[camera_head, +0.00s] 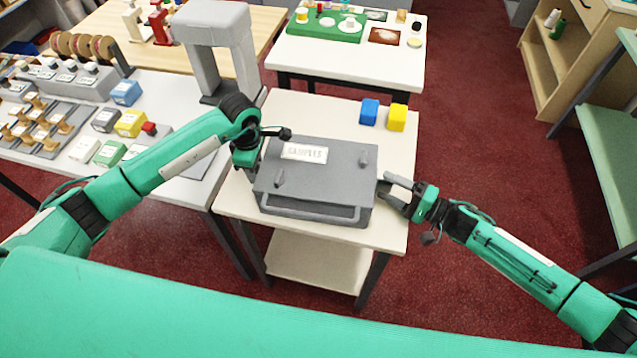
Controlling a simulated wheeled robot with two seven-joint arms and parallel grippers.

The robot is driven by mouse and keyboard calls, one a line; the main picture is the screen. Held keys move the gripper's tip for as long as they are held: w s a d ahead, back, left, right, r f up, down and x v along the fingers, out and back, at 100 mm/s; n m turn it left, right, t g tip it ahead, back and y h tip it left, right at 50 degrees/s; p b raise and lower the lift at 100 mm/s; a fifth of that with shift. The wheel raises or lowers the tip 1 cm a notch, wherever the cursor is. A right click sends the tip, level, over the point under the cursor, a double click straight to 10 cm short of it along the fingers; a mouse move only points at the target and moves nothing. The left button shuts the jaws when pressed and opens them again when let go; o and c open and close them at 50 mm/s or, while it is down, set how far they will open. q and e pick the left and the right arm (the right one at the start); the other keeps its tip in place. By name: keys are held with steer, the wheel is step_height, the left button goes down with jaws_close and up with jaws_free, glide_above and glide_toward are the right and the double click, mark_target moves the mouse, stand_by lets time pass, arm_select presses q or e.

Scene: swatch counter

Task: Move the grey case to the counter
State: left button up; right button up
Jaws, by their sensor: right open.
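The grey case (330,182) is closed, with a white "SAMPLES" label on its lid and a bar handle along its near side. It sits on a small white table (390,232). My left gripper (262,152) is at the case's left side, close to its upper left edge; its fingers are partly hidden, so whether it grips is unclear. My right gripper (388,190) is open at the case's right side, its fingers pointing towards the case; contact is unclear. A white-topped counter (190,88) stands to the left of the small table.
A blue cube (369,112) and a yellow cube (397,118) stand behind the case. The counter holds several small boxes, spools (82,44) and a grey arch-shaped device (218,45). Another white table (345,62) is further back. Red carpet (470,120) is clear on the right.

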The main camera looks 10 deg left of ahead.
arm_select(q)
steer(key=shift+f, duration=0.4)
arm_select(e)
steer(key=shift+w+a, duration=0.15)
steer(key=shift+a, duration=0.2)
arm_select(q)
steer(key=c, duration=0.7)
arm_select(e)
steer(key=c, duration=0.7)
arm_select(q)
jaws_close()
arm_select(e)
jaws_close()
arm_select(q)
steer(key=shift+r, duration=0.1)
